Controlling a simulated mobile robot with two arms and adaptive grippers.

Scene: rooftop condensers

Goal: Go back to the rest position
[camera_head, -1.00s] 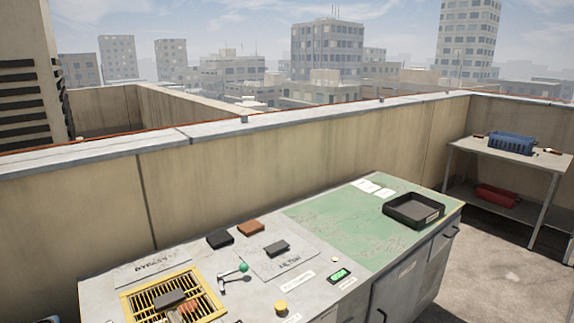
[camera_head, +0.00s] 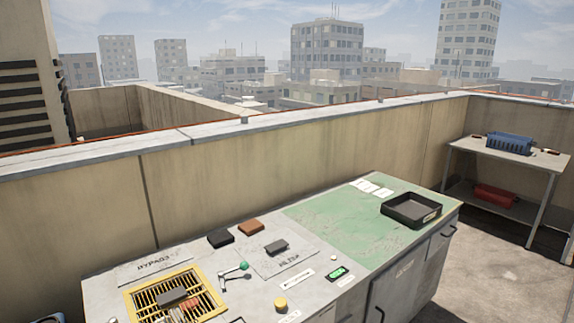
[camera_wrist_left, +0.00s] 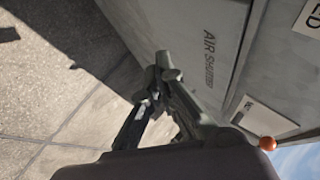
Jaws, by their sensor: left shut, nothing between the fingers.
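My left gripper (camera_wrist_left: 160,95) shows in the left wrist view with its fingers shut and nothing between them. Behind it is a grey panel face marked "AIR SHUTTER" (camera_wrist_left: 208,58), and speckled paving (camera_wrist_left: 50,80) lies to the left. In the head view neither gripper can be clearly made out; a small blue and grey piece at the bottom left edge may be part of my left arm. My right gripper is in no view.
A grey workbench (camera_head: 110,290) bears a yellow-framed grille (camera_head: 135,302), a green-knobbed lever (camera_head: 243,266), a yellow button (camera_head: 280,303), small dark and brown blocks, and a black tray (camera_head: 410,210) on a green mat (camera_head: 320,215). A side table (camera_head: 490,147) holds a blue crate (camera_head: 509,143). Paving (camera_head: 490,260) is clear.

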